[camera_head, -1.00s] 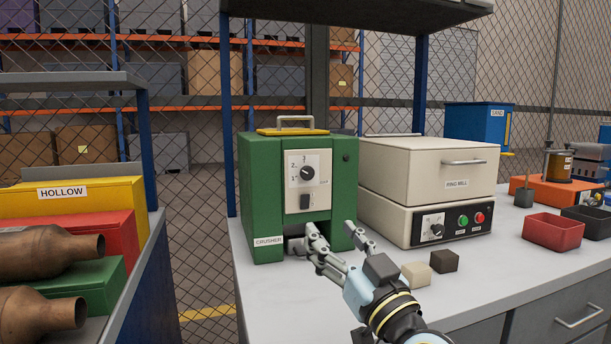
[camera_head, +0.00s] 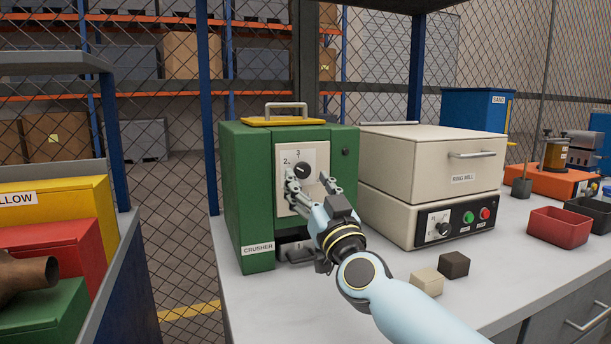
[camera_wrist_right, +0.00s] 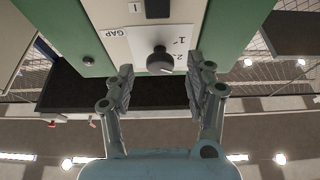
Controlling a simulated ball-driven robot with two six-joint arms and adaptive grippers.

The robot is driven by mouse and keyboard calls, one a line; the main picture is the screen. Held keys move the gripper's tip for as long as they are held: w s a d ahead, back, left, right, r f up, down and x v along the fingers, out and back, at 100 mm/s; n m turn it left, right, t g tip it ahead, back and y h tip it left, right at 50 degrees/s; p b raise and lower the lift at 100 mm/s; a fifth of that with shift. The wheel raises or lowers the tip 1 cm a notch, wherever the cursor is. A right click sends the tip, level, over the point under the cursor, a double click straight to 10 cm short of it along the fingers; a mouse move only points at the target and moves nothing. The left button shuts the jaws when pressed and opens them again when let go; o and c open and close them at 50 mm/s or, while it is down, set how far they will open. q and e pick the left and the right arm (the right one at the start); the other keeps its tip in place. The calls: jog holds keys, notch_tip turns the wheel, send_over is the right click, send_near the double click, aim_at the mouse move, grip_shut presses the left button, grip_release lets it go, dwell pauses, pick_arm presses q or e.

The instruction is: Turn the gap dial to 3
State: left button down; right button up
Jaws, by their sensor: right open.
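The green crusher (camera_head: 246,190) stands on the grey bench with a white panel on its front. The black gap dial (camera_head: 302,170) sits on that panel, with the marks 2 and 3 visible beside it. In the right wrist view the dial (camera_wrist_right: 160,61) shows upside down, with GAP, 1 and 2 printed near it. My right gripper (camera_head: 308,184) is open in front of the panel, just below the dial in the head view. In the wrist view its fingers (camera_wrist_right: 163,90) are spread to either side of the dial, apart from it. My left gripper is not in view.
The cream ring mill (camera_head: 430,160) stands close on the crusher's right. Two small blocks, one cream (camera_head: 427,281) and one dark (camera_head: 454,265), lie on the bench (camera_head: 510,260). A red bin (camera_head: 559,227) is further right. A drawer (camera_head: 298,252) shows under the panel.

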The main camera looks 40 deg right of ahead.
jog(key=shift+w+d+r, duration=0.15)
jog(key=shift+w+r, duration=0.1)
jog(key=shift+w, duration=0.25)
jog(key=shift+w+d+r, duration=0.1)
jog(key=shift+w, duration=0.3)
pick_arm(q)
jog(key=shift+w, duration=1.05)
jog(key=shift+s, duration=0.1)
pick_arm(e)
jog(key=shift+c, duration=0.2)
jog(key=c, duration=0.4)
grip_shut()
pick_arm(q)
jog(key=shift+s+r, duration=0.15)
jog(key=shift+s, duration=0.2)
